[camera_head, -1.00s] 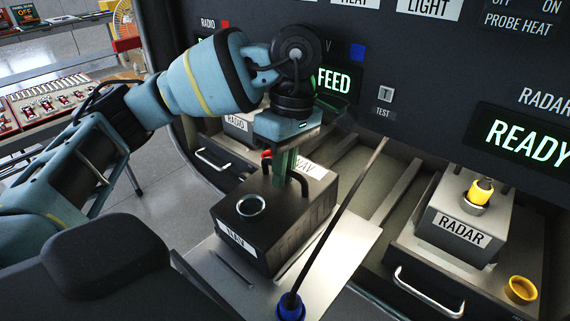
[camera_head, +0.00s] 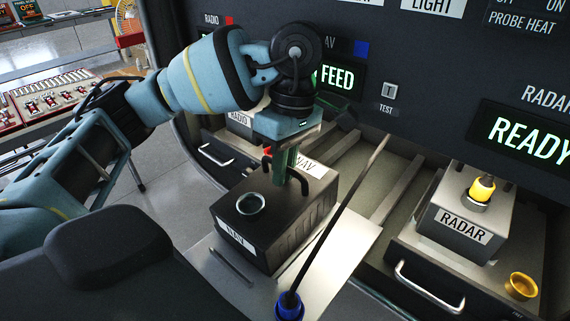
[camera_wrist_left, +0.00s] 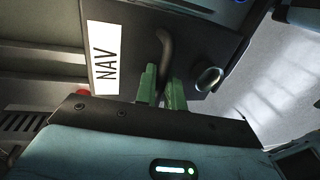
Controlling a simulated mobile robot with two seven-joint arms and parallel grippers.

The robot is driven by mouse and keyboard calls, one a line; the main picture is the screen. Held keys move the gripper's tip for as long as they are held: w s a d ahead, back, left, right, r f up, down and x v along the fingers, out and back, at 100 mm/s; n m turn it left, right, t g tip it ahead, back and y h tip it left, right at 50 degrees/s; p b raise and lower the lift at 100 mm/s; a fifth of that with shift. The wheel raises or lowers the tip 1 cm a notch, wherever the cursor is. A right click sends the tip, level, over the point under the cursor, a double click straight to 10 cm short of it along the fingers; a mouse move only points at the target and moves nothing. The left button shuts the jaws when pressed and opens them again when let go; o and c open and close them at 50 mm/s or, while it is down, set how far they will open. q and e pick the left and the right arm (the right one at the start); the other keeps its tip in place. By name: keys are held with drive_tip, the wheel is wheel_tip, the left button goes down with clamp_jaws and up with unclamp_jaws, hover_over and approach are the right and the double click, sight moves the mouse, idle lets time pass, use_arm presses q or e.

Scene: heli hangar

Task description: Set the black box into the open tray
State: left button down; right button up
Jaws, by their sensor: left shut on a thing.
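The black box (camera_head: 262,232) carries NAV labels on its front and top, a round silver socket and a black handle. My left gripper (camera_head: 284,172) comes down from above and is shut on the box's handle. In the left wrist view the green fingers (camera_wrist_left: 160,85) grip beside the dark handle of the NAV box (camera_wrist_left: 135,45). The box is over the pulled-out light metal tray (camera_head: 345,255); I cannot tell whether its underside touches. My right gripper is not in view.
A cable with a blue plug (camera_head: 290,305) crosses in front of the box. The grey RADAR box (camera_head: 462,225) with a yellow plug stands in the right tray, beside a yellow cap (camera_head: 520,286). The RADIO box (camera_head: 238,122) is behind on the left. The dark panel rises behind.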

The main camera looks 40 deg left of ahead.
use_arm(q)
drive_tip(key=shift+s, duration=0.25)
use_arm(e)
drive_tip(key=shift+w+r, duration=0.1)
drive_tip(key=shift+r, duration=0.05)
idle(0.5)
use_arm(q)
drive_tip(key=c, duration=1.5)
unclamp_jaws()
drive_tip(key=shift+o, duration=0.5)
drive_tip(key=shift+f, duration=0.15)
